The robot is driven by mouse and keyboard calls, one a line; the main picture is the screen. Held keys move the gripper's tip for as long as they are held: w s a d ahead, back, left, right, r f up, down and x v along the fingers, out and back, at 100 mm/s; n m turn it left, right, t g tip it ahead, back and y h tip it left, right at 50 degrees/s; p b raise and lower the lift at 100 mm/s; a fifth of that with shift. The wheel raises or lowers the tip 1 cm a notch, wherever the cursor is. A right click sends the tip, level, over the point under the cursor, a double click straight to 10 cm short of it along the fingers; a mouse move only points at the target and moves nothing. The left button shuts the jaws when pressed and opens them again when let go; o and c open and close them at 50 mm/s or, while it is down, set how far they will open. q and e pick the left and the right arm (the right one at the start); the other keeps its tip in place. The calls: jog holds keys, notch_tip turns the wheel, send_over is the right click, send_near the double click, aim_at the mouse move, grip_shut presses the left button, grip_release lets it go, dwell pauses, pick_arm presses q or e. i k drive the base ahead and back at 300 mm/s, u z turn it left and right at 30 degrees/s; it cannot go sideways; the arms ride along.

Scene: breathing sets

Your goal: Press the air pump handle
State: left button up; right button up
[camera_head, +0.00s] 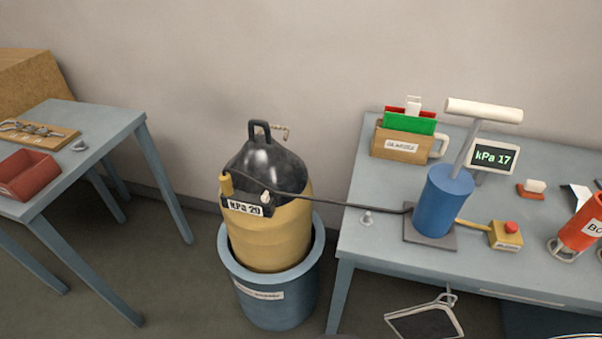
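The air pump stands upright on the right table. It has a blue cylinder (443,203), a grey rod and a cream T-shaped handle (484,111), which is raised well above the cylinder. A dark hose (330,203) runs from the pump's base to a yellow and black tank (270,215) labelled "kPa 20". A small display (492,157) behind the pump reads "kPa 17". A yellow box with a red button (507,235) is joined to the pump by a yellow cable. Neither of my grippers shows in this view.
The tank sits in a blue tub (275,300) between the tables. A wooden file box (402,143) stands left of the handle. An orange cylinder (582,225) is at the right edge. The left table holds a red bin (28,174) and a wooden board (38,132).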

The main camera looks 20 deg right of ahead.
aim_at(480, 111)
jog(key=z, duration=1.1)
jog(key=k, duration=0.8)
jog(key=u, duration=0.8)
jog(key=i, duration=0.5)
jog(key=z, duration=0.05)
